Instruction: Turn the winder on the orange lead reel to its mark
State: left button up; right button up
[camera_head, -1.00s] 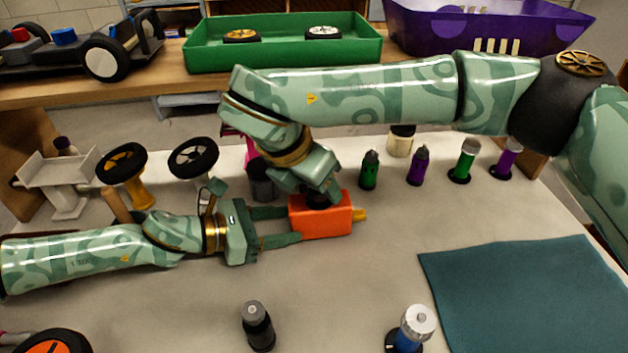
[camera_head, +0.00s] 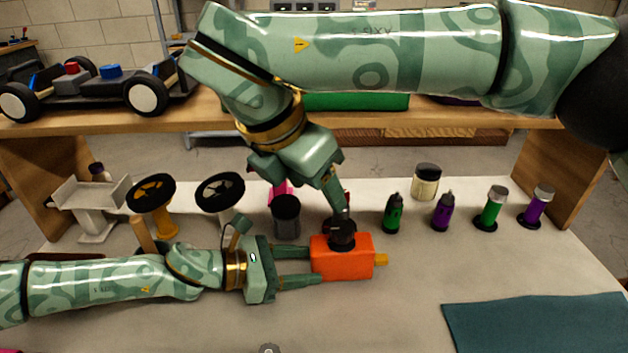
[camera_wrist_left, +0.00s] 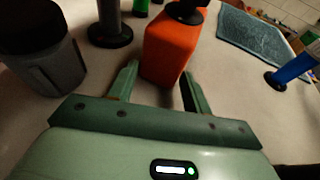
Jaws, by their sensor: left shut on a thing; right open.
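The orange lead reel (camera_head: 343,262) stands on the bench near the middle of the head view, with a yellow-orange stub on its right side. My left gripper (camera_head: 312,266) is shut on the reel, its fingers reaching in from the left; the reel also shows between the fingers in the left wrist view (camera_wrist_left: 168,50). The black winder (camera_head: 342,234) sits on top of the reel. My right gripper (camera_head: 338,212) is open and points down right at the winder; its fingertips overlap the winder, and I cannot tell if they touch it. The mark is not visible.
A dark jar (camera_head: 286,220) stands behind the reel. Green and purple bottles (camera_head: 393,215) line the bench to the right, near a cream jar (camera_head: 425,185). Wheels on stands (camera_head: 220,192) are at the left. A teal mat (camera_head: 540,325) lies front right. Bare bench lies before the reel.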

pick_arm(q)
jog(key=o, duration=1)
jog(key=v, duration=1.2)
